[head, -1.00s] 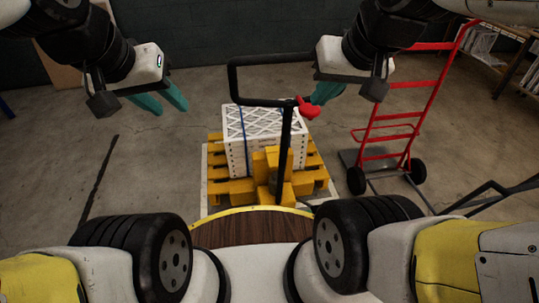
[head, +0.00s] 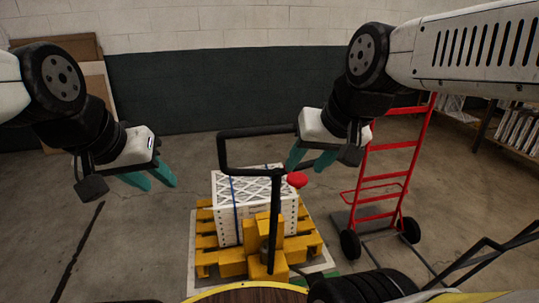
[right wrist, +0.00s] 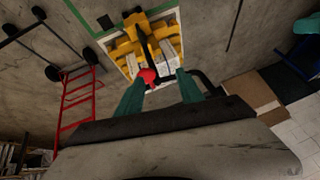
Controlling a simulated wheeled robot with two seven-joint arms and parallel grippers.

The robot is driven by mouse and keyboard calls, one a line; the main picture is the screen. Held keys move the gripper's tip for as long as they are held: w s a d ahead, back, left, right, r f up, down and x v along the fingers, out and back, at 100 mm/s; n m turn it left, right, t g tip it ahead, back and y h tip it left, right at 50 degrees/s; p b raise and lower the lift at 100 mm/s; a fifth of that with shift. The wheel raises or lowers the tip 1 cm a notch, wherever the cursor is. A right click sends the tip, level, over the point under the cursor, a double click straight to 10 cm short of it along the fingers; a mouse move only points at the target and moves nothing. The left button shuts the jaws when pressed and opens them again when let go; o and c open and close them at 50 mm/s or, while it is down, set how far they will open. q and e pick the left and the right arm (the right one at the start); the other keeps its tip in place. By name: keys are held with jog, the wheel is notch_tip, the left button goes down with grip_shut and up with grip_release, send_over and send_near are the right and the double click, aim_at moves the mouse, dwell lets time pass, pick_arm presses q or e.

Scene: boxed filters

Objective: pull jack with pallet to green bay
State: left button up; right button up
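The yellow pallet jack (head: 262,262) stands in front of me under a yellow pallet (head: 204,228) with a white box of filters (head: 228,205) on it. Its black loop handle (head: 222,152) rises toward me, with a red knob (head: 297,180) at its right. My right gripper (head: 308,164) is at the handle's right side, its teal fingers apart. In the right wrist view the red knob (right wrist: 148,76) shows beyond the gap between the fingers; I cannot tell whether the handle lies between them. My left gripper (head: 150,180) is open and empty, left of the handle. A green floor line (right wrist: 76,15) shows in the right wrist view.
A red hand truck (head: 383,180) stands right of the pallet. Shelves (head: 515,130) are at the far right. Brown boards (head: 60,47) lean on the back wall. The floor left of the pallet is clear apart from a dark strip (head: 75,250).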

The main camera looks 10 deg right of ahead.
jog(key=w+r+m+g+h, duration=0.15)
jog(key=w+r+m, duration=0.35)
jog(key=w+m, duration=0.5)
jog(key=m+g, duration=0.2)
jog(key=m, duration=0.5)
send_over(284, 126)
jog(key=s, duration=0.1)
jog(key=shift+h, duration=0.25)
jog(key=x, duration=0.7)
jog(key=shift+s+f, duration=0.25)
jog(key=shift+f, duration=0.1)
grip_shut()
